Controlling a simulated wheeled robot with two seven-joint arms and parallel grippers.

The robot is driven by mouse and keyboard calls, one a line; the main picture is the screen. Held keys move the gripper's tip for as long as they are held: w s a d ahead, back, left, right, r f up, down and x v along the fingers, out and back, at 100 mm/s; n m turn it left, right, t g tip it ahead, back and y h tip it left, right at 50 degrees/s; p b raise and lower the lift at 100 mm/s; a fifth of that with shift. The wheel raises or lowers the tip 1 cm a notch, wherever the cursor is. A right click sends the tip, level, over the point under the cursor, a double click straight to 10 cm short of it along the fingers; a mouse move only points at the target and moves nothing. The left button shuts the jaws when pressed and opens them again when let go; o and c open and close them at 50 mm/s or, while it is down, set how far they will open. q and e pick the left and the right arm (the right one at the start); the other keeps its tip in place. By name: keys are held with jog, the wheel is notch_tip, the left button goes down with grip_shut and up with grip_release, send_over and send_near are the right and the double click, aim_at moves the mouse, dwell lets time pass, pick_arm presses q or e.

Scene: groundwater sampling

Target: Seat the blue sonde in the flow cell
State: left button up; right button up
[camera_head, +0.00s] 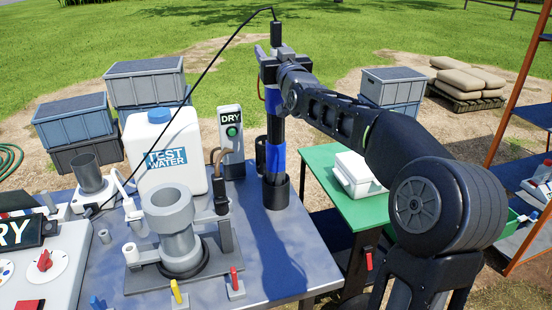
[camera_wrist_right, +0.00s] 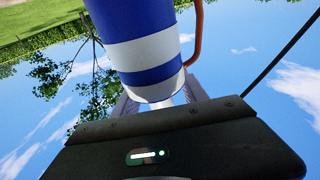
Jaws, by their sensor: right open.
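The blue sonde (camera_head: 275,158) stands upright in a black cup on the blue-grey table. A black cable leaves its top and runs down to the left. My right gripper (camera_head: 272,62) is open at the upper part of the sonde, with its jaws about the body. In the right wrist view the sonde (camera_wrist_right: 150,55) shows blue and white bands close in front of the gripper; I cannot tell whether the jaws touch it. The grey flow cell (camera_head: 170,208) stands left of the sonde, with an open round top. My left gripper is not in view.
A white test water jug (camera_head: 162,160) and a DRY sign post (camera_head: 231,140) stand behind the flow cell. Small red (camera_head: 235,280) and yellow (camera_head: 177,291) valve handles sit in front. A green table (camera_head: 335,180) with a white box stands to the right.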

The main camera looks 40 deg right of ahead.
dwell(0.3)
grip_shut()
dwell(0.4)
dwell(0.4)
dwell(0.4)
jog(key=shift+r, duration=0.25)
